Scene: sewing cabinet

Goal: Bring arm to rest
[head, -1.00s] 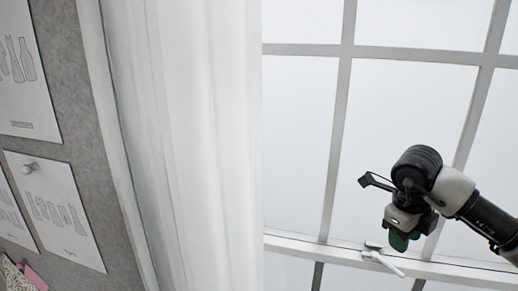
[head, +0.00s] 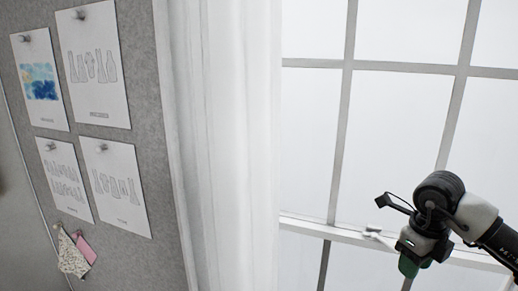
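My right arm comes in from the right edge of the head view. Its gripper (head: 409,262) is at the lower right, in front of the window, with its green-tipped end pointing down. The fingers are small and partly hidden by the wrist, so I cannot tell whether they are open or shut. I see nothing held in it. My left gripper is not in view.
A window with grey bars (head: 345,120) fills the right side, with a white latch (head: 378,236) on its crossbar. A white curtain (head: 235,140) hangs beside it. A grey pinboard (head: 150,130) at left holds several pattern sheets (head: 95,62) and fabric scraps (head: 72,257).

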